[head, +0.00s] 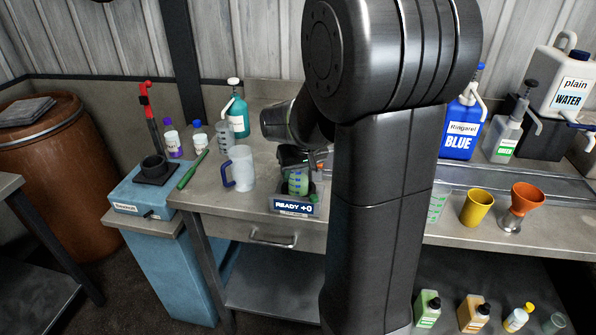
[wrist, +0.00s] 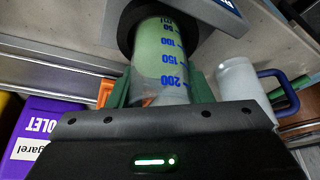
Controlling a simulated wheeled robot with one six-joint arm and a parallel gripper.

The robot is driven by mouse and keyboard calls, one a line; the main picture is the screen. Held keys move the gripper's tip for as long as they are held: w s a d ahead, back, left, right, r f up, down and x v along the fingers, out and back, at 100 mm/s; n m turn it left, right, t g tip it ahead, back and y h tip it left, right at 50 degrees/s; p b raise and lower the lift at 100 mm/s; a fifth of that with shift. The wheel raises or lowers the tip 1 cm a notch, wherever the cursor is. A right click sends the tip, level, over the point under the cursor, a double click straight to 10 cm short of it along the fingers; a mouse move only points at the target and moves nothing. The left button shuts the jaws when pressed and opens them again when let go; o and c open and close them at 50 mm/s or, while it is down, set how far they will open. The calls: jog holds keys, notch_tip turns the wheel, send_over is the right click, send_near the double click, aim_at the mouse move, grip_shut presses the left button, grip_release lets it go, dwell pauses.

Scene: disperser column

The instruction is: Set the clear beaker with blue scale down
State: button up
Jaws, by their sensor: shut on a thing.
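The clear beaker with blue scale (wrist: 162,55) is between the green fingers of my gripper (wrist: 160,92) in the wrist view, which is shut on it. Its contents look pale green. Its lower end is at a black round holder (wrist: 125,30); I cannot tell whether it rests there. In the head view the beaker (head: 298,184) is small and partly covered by my gripper (head: 298,168), above a display (head: 293,207) reading "READY +0". My arm hides the bench to the right of it.
A frosted mug with blue handle (head: 241,169) stands left of the display, with a green stick (head: 192,170) beyond. A teal pump bottle (head: 237,118) is behind. Right of my arm are a yellow cup (head: 477,207) and an orange funnel (head: 522,203). A violet container (wrist: 40,140) shows in the wrist view.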

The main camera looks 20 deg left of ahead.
jog(key=shift+f, duration=0.1)
jog(key=shift+f, duration=0.15)
jog(key=o, duration=1)
jog(key=shift+r, duration=0.75)
jog(key=v, duration=1.1)
jog(key=shift+d, duration=0.1)
